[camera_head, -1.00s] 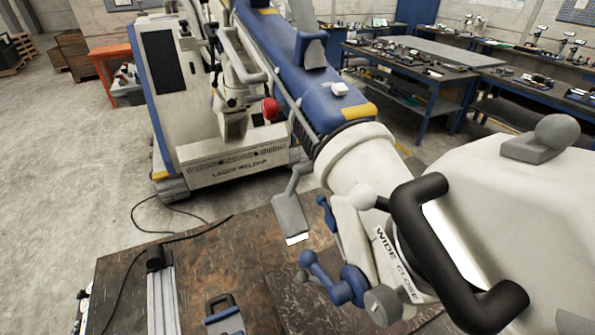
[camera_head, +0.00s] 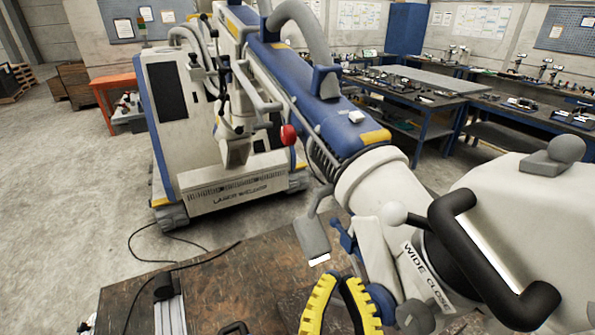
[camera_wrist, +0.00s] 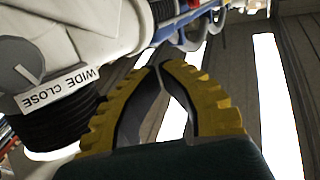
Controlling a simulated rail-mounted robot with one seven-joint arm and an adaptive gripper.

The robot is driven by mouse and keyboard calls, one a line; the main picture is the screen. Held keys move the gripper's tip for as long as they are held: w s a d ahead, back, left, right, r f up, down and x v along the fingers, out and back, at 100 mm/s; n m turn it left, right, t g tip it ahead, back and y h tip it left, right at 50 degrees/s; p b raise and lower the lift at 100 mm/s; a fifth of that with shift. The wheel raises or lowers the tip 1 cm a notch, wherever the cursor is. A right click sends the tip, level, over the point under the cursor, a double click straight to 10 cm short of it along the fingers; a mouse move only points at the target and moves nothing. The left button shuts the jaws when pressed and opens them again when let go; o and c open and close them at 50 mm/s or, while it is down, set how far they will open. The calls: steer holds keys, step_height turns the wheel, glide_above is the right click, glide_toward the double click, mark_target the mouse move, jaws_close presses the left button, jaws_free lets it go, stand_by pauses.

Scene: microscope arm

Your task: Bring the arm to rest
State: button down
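My gripper (camera_head: 341,282) has yellow ribbed fingers and shows at the lower middle of the head view. Its fingertips meet in the wrist view (camera_wrist: 160,66), with nothing held between them. The microscope arm is part of a large white and blue machine marked LASER WELDER (camera_head: 235,192). Its white head, labelled WIDE CLOSE (camera_head: 427,278), is just right of my gripper in the head view and at left in the wrist view (camera_wrist: 58,90). A blue knob (camera_head: 381,300) is partly hidden behind my fingers. I cannot tell whether they touch it.
A black handle (camera_head: 485,250) juts from the white housing at right. A grey paddle (camera_head: 312,237) hangs above my fingers. A worn brown bench (camera_head: 250,280) lies below, with a metal rail (camera_head: 170,315) at left. Open floor (camera_head: 70,170) is at far left.

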step_height(320, 180, up, 34)
steer(key=s+d+n+t+y+p, duration=0.1)
steer(key=d+n+t+p, duration=0.1)
steer(key=p, duration=2.3)
steer(key=shift+s+r+t+p, duration=0.25)
steer(key=shift+t+p, duration=0.05)
